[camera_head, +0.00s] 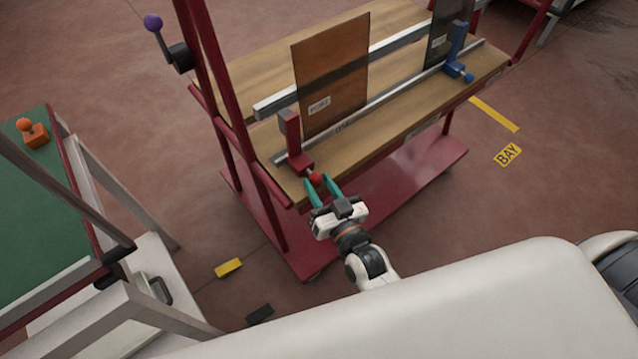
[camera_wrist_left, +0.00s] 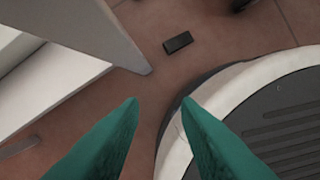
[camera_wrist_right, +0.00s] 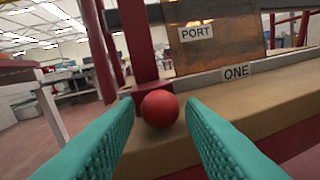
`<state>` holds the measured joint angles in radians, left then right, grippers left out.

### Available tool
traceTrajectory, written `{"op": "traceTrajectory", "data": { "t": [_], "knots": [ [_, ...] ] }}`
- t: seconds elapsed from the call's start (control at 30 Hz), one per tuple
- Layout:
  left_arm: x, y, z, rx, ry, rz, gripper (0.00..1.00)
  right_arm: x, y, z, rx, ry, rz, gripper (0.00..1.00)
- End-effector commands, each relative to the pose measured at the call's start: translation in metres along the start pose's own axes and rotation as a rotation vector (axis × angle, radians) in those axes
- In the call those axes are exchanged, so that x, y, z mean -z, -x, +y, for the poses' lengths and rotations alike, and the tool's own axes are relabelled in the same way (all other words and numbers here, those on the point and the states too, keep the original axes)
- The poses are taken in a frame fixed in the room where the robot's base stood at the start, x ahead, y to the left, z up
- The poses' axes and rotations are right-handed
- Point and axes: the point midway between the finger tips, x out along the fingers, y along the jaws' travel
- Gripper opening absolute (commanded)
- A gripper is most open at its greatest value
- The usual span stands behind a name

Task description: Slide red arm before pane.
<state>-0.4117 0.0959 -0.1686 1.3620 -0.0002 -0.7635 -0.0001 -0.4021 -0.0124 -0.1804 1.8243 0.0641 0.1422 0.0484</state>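The red arm (camera_head: 291,140) stands upright on the rail at the near left end of the wooden bench, with a red ball knob (camera_head: 316,177) at its foot. The brown pane (camera_head: 332,75), labelled PORT, stands right of the red arm. My right gripper (camera_head: 323,184) is open at the knob. In the right wrist view the knob (camera_wrist_right: 159,108) sits between and just beyond the green fingertips, with a gap to each. My left gripper (camera_wrist_left: 160,102) is open and empty above the floor. It is not seen in the head view.
A blue arm (camera_head: 457,50) and a dark pane (camera_head: 444,30) stand at the rail's far right. Red frame posts (camera_head: 222,90) rise left of the bench. A green-topped table (camera_head: 40,200) is at left. A black block (camera_wrist_left: 178,42) lies on the floor.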

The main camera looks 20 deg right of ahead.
Motion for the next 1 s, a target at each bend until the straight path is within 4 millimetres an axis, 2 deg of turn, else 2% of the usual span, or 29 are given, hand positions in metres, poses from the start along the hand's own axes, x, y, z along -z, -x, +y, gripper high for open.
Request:
{"op": "traceTrajectory", "data": {
  "t": [0.13, 0.37, 0.47, 0.6, 0.87, 1.0],
  "knots": [
    [-0.002, 0.001, 0.0, 0.0, 0.0, -0.003, 0.3, 0.0, -0.007, 0.0, 0.0, 0.0, 0.0, 0.35],
    [-0.003, 0.003, 0.001, -0.001, 0.0, -0.006, 0.3, 0.0, -0.007, 0.0, 0.0, 0.0, 0.0, 0.35],
    [-0.003, 0.003, 0.001, -0.001, 0.0, -0.005, 0.3, 0.0, -0.007, 0.0, 0.0, 0.0, 0.0, 0.22],
    [-0.002, 0.002, 0.001, -0.001, 0.001, -0.004, 0.3, 0.0, -0.007, 0.0, 0.0, 0.0, 0.0, 0.0],
    [-0.002, 0.003, 0.001, -0.001, 0.001, -0.004, 0.3, -0.002, -0.008, -0.005, 0.0, 0.002, 0.0, 0.0],
    [0.012, -0.008, -0.001, 0.001, 0.0, 0.011, 0.3, -0.006, -0.012, -0.024, 0.0, 0.007, 0.001, 0.0]
  ]
}}
